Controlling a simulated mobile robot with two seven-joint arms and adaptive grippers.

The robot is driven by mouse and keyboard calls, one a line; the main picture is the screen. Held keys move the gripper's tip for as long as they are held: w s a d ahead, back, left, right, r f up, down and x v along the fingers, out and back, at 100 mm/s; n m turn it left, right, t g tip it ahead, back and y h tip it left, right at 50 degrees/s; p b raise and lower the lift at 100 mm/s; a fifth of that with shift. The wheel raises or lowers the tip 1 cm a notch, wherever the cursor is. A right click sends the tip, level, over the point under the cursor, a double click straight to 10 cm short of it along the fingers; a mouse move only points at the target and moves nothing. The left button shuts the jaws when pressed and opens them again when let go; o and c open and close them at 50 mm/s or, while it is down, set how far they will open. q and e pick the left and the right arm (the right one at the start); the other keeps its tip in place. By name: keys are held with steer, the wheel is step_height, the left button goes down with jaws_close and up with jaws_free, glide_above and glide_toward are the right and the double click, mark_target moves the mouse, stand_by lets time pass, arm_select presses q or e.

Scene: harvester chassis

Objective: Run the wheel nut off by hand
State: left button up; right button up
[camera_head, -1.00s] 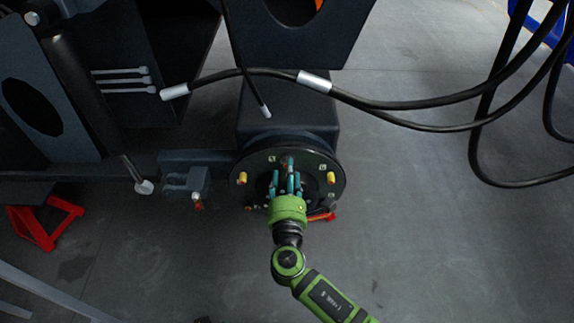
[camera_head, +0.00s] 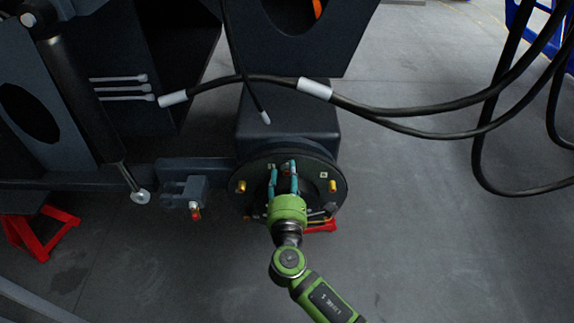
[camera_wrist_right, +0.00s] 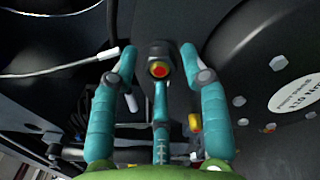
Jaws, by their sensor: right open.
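The round dark wheel hub (camera_head: 252,205) faces me in the head view, with brass-yellow wheel nuts at its left (camera_head: 241,186) and right (camera_head: 333,186). My right gripper (camera_head: 283,166) is in front of the hub's upper middle, its teal fingers pointing at the face. In the right wrist view the gripper (camera_wrist_right: 156,68) is open, its fingers spread to either side. A round red-and-yellow end (camera_wrist_right: 159,69) in a dark surround shows between them; I cannot tell whether a finger touches it. A yellow nut (camera_wrist_right: 195,122) shows beside the right finger. My left gripper is not in view.
A black hose (camera_head: 400,105) with white sleeves crosses above the hub, and a thin cable end (camera_head: 265,117) hangs just over it. A bracket (camera_head: 183,192) projects left of the hub. A red stand (camera_head: 45,232) is at lower left.

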jaws_close()
stand_by(0.3)
